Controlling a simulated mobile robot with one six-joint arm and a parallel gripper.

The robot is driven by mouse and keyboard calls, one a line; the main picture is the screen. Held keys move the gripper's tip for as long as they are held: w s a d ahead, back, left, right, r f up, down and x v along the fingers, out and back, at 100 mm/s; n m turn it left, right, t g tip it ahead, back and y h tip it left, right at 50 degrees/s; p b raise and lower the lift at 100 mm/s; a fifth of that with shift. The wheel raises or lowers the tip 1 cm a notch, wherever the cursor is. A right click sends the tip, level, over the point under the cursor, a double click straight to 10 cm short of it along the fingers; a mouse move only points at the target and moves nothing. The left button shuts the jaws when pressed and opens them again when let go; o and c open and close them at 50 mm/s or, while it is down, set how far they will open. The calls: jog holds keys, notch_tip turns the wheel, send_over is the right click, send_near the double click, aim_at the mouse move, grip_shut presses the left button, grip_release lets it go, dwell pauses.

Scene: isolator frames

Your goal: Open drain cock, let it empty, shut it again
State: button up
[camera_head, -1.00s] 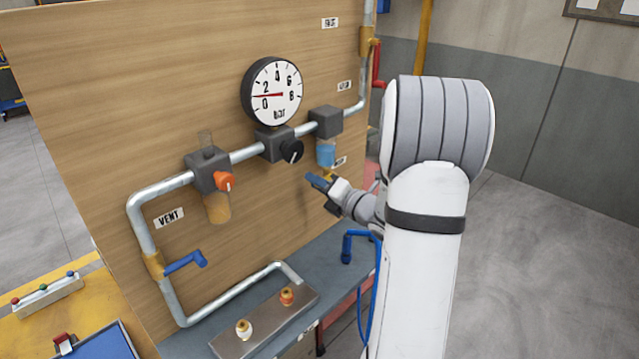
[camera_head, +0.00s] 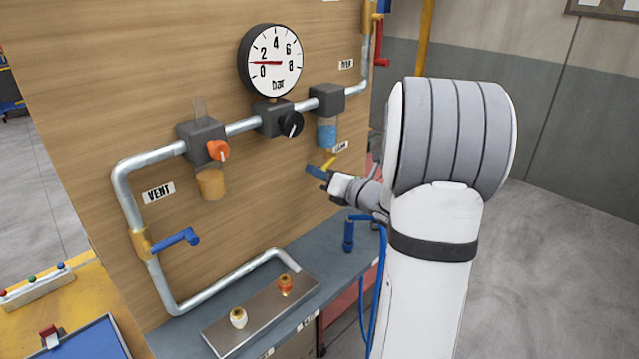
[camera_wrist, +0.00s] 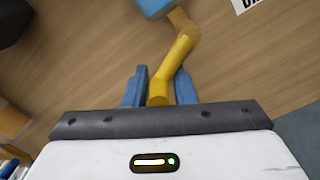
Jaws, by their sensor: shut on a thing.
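The drain cock's yellow lever (camera_head: 329,162) sticks out below a bowl with blue liquid (camera_head: 327,133), under a dark block on the pipe. In the wrist view the lever (camera_wrist: 180,55) runs down from under the blue bowl (camera_wrist: 153,6), bent, with its end between my blue fingers. My gripper (camera_head: 316,171) is shut on the lever, and it also shows in the wrist view (camera_wrist: 161,80). In the head view the fingers partly cover the lever. I cannot tell whether liquid is flowing out.
A black knob (camera_head: 291,124), an orange knob (camera_head: 218,150) and a blue valve handle (camera_head: 178,240) are to the left. A red handle (camera_head: 382,50) is above. A bench (camera_head: 335,248) with a blue hose lies below.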

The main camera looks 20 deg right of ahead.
jog(key=shift+w+d+f+n+b, duration=0.25)
jog(key=shift+d+f+n+b, duration=0.35)
jog(key=shift+n+b, duration=1.95)
jog(key=shift+w+d+f+n+b, duration=0.3)
jog(key=shift+d+n+b, duration=1)
jog(key=shift+b, duration=2.1)
jog(key=shift+w+d+f+n+b, duration=0.25)
jog(key=shift+f+n+b, duration=0.25)
jog(key=shift+n+b, duration=2.25)
jog(key=shift+r+b, duration=0.1)
jog(key=shift+b, duration=0.2)
jog(key=o, duration=0.8)
jog(key=shift+d, duration=0.1)
jog(key=shift+s, duration=0.1)
jog(key=v, duration=0.7)
jog(key=shift+s+d+p, duration=0.1)
jog(key=shift+s+p, duration=0.25)
